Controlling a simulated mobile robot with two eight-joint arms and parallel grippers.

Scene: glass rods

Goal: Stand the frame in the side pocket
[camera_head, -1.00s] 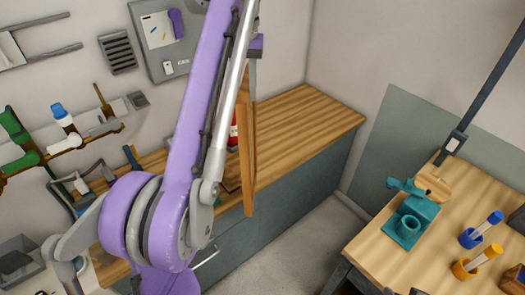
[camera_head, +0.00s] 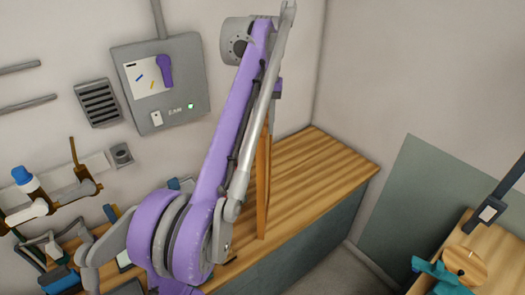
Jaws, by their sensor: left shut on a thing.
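The wooden frame (camera_head: 263,185) shows nearly edge-on as a tall, narrow brown board, upright in front of the wooden counter. My left gripper (camera_head: 275,90) is at its top edge and shut on it; the fingertips are mostly hidden behind my purple arm. My arm also covers the frame's left side. I cannot tell whether the frame's lower end touches anything. I cannot make out the side pocket. My right gripper is out of view.
The wooden counter (camera_head: 325,165) is clear to the right of the frame. A grey wall panel (camera_head: 190,70) hangs behind my arm. A second table with a teal holder (camera_head: 440,280) is at the lower right.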

